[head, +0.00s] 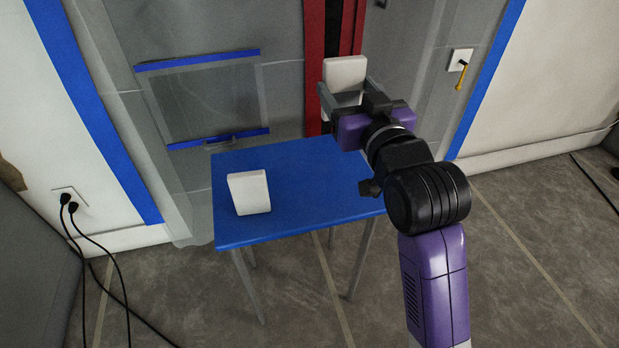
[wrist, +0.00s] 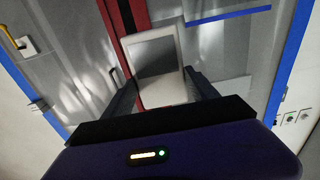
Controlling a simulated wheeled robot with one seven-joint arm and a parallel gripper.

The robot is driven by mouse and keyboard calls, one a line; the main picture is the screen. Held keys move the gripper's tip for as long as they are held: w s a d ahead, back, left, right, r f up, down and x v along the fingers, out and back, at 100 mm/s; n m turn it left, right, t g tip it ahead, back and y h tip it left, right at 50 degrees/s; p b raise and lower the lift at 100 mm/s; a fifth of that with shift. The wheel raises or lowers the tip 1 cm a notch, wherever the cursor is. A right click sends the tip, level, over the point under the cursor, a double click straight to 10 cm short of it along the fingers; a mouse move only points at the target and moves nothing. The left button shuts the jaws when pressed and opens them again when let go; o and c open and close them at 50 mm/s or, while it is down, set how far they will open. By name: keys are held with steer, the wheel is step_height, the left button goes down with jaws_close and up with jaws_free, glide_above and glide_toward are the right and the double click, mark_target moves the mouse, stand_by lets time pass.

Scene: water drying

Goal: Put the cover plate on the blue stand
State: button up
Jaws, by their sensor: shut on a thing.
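My gripper (head: 343,98) is shut on a white cover plate (head: 345,72), held upright above the back right of the blue stand. In the wrist view the held plate (wrist: 157,62) shows a pale rim around a dark grey recessed face, between the two fingers. The blue stand (head: 300,190) is a small table with a flat blue top and thin grey legs. A second white plate-like block (head: 249,192) stands upright on the left part of its top. My arm hides the right side of the blue top.
A grey wall with blue tape strips (head: 198,60) and a dark red panel (head: 315,70) stand behind the stand. An outlet with black cables (head: 70,198) is at left. A wall plate with a yellow-handled item (head: 461,75) is at right. The middle of the blue top is clear.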

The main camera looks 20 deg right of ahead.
step_height(320, 180, down, 19)
steer(key=b, duration=0.7)
steer(key=shift+f, duration=0.15)
steer(key=o, duration=1.4)
steer(key=shift+c, duration=0.2)
steer(key=shift+r, duration=0.2)
steer(key=s+p, duration=0.2)
steer(key=s, duration=1)
steer(key=shift+p, duration=0.35)
steer(key=shift+f, duration=0.1)
